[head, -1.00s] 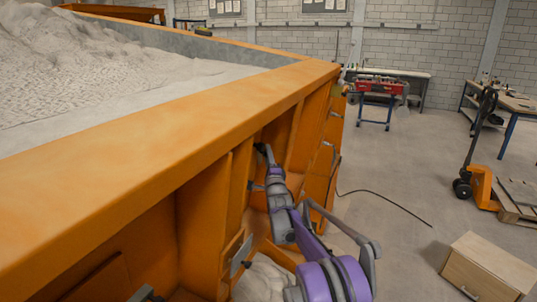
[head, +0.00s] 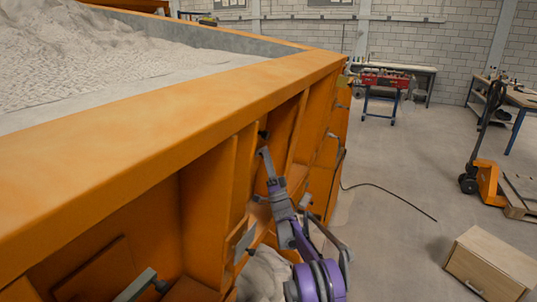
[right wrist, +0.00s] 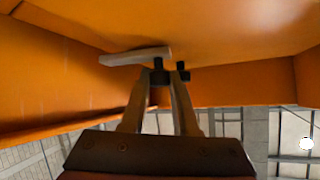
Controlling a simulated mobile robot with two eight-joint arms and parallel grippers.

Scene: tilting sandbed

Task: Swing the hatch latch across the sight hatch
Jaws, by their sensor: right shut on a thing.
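My right gripper (head: 264,147) reaches up into a recess in the orange side wall of the sandbed. In the right wrist view its two fingers (right wrist: 171,72), with dark tips, are close together at the right end of a grey bar, the hatch latch (right wrist: 135,56). The gripper is shut on that end. The latch lies roughly level, against or just in front of an orange surface. I cannot clearly make out the sight hatch. My left gripper cannot be made out for certain.
The orange rim (head: 170,125) of the sandbed runs above my right arm, with upright ribs beside it. A grey plate (head: 242,243) sits on a rib left of the arm. A wooden box (head: 490,262) and a pallet jack (head: 485,180) stand on the floor at right.

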